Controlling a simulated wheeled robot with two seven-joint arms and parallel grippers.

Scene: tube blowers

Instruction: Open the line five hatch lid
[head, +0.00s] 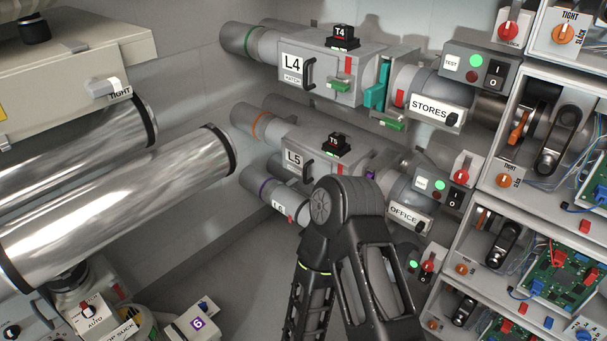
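The line five housing is a grey box with an L5 label (294,159) in the middle of the head view. A dark curved handle (308,171) is on its front beside the label, and a small red part (340,169) shows to the right. The front looks closed. A black T5 block (335,142) sits on top. One of my arms rises from the bottom in front of the housing's lower right, hiding part of it and the pipe below. I cannot tell whether the arm touches it. Neither gripper can be made out.
The similar L4 housing (318,76) is above, and an L6 pipe (275,199) is below. STORES (434,109) and OFFICE (405,214) blowers are to the right. Shelves with circuit boards (557,276) fill the right side. Large metal pipes (110,203) fill the left. Grey floor (235,255) shows between.

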